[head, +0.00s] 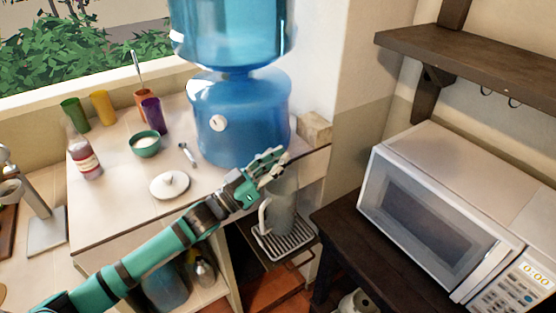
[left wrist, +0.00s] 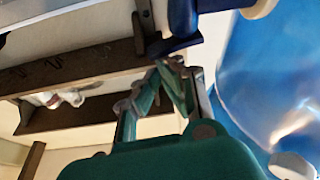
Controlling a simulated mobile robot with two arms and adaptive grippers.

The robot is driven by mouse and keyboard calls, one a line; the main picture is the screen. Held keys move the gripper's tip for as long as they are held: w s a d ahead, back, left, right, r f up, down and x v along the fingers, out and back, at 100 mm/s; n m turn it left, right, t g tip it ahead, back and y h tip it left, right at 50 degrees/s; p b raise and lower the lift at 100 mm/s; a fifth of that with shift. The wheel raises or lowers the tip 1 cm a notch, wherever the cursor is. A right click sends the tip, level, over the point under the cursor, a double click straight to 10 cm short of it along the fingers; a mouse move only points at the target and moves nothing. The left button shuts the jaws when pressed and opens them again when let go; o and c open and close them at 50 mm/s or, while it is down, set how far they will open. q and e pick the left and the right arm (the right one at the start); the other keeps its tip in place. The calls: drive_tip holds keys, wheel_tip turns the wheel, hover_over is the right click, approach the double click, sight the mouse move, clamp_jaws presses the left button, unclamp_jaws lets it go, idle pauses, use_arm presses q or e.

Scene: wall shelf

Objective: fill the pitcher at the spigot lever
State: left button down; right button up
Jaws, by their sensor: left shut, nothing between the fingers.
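A grey pitcher (head: 284,214) with a pale handle stands on a slatted drip tray (head: 298,251) below the counter edge. The large blue water jug (head: 240,125) stands on the counter behind it; it also fills the right of the left wrist view (left wrist: 270,75). My left gripper (head: 272,162) is shut and empty, just above the pitcher and beside the jug's lower right side. In the left wrist view its fingertips (left wrist: 170,66) meet just below a dark blue part (left wrist: 183,28), possibly the spigot lever. My gripper hides the spigot area in the head view. My right gripper is not in view.
Cups, a bowl (head: 145,144), a bottle (head: 86,158) and a white lidded dish (head: 169,185) stand on the counter. A microwave (head: 440,225) sits on a dark table at right, under a wall shelf (head: 470,55). A beige block (head: 314,127) lies beside the jug.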

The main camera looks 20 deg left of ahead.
use_arm(q)
drive_tip(key=m, duration=0.1)
drive_tip(key=f+m+g+h+b, duration=0.1)
drive_tip(key=m, duration=0.1)
drive_tip(key=m+b, duration=0.1)
drive_tip(key=shift+s+d+f+m+h, duration=0.2)
drive_tip(key=shift+d+m+h, duration=0.1)
drive_tip(key=shift+m+h, duration=0.1)
idle(7.2)
